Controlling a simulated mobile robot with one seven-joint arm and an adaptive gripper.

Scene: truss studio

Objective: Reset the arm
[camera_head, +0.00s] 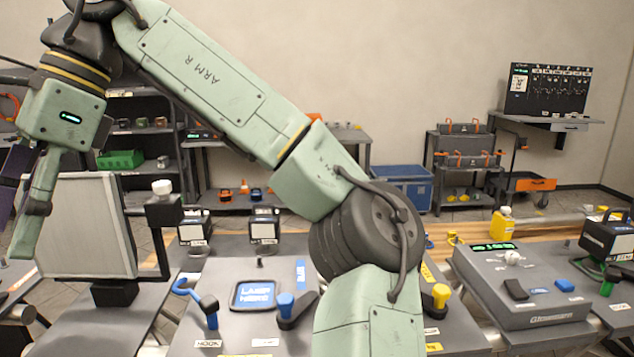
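My arm (215,85) reaches across the picture from the bottom centre to the upper left, its elbow joint large in the foreground. My gripper (30,212) hangs at the left edge, fingers pointing down, with a lit green display on its body. One green finger shows in front of a pale panel. A dark purple flat piece (17,185) is beside it, cut by the picture edge. I cannot tell whether that piece is part of the gripper or something held. The fingertips' gap is not clear.
The pale framed panel (85,225) stands close right of my gripper. A control box (520,285) stands right. Shelves, a blue crate (403,186) and a cart (530,183) are behind.

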